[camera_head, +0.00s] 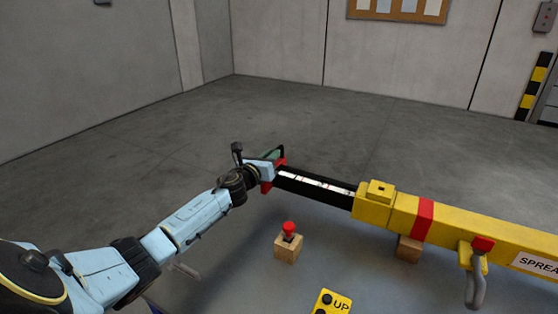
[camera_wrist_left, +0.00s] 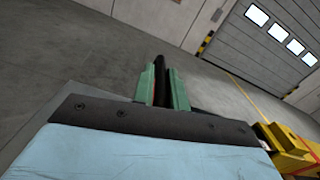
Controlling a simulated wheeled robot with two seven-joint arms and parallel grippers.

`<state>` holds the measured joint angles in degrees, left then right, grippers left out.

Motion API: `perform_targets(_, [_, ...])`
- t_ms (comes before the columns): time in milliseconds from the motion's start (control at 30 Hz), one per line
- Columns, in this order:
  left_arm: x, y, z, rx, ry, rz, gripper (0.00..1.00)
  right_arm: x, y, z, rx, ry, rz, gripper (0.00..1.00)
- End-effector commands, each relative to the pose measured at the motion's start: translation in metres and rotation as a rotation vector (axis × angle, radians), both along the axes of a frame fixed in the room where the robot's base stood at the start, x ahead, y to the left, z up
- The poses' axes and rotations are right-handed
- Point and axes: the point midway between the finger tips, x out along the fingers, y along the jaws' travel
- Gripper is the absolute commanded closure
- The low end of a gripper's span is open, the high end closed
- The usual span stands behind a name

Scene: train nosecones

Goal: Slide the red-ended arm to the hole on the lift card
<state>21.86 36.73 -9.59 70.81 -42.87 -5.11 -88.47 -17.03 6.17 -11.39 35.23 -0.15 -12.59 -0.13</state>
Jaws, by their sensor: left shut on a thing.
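The black sliding arm (camera_head: 318,187) sticks out to the left from a yellow beam (camera_head: 450,230). It carries a white strip with red marks. Its outer end is a red block (camera_head: 267,187) with a dark handle. My left gripper (camera_head: 275,157) is at this red end, shut on the handle. In the left wrist view the green fingers (camera_wrist_left: 161,88) close around a dark upright bar (camera_wrist_left: 160,75). A yellow block (camera_head: 380,190) sits on top of the beam's left end. I cannot make out a hole or lift card for certain. My right gripper is not in view.
A red knob on a wooden block (camera_head: 288,248) stands on the grey table (camera_head: 230,285) below the arm. A yellow UP plate (camera_head: 332,303) lies at the front. A wooden block (camera_head: 409,248) supports the beam. A grey hook (camera_head: 475,285) hangs at the right.

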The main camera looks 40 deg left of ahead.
Motion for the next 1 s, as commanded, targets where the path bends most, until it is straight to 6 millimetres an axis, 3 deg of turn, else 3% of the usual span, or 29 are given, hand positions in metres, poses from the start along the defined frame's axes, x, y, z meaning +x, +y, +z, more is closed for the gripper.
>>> perform_targets(300, [0.000,0.004,0.001,-0.005,-0.001,0.008,1.00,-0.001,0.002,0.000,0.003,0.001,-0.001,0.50])
perform_targets(333, [0.000,0.004,0.001,-0.005,-0.001,0.008,0.82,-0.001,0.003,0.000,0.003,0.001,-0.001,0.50])
perform_targets(467, [0.000,0.003,0.001,-0.004,-0.002,0.005,0.66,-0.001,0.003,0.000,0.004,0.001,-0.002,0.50])
perform_targets(767, [-0.001,0.001,0.000,-0.002,0.000,0.001,0.66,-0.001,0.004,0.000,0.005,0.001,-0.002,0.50])
perform_targets(1000, [-0.023,-0.003,0.000,0.001,0.003,-0.001,0.66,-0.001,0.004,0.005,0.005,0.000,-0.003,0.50])
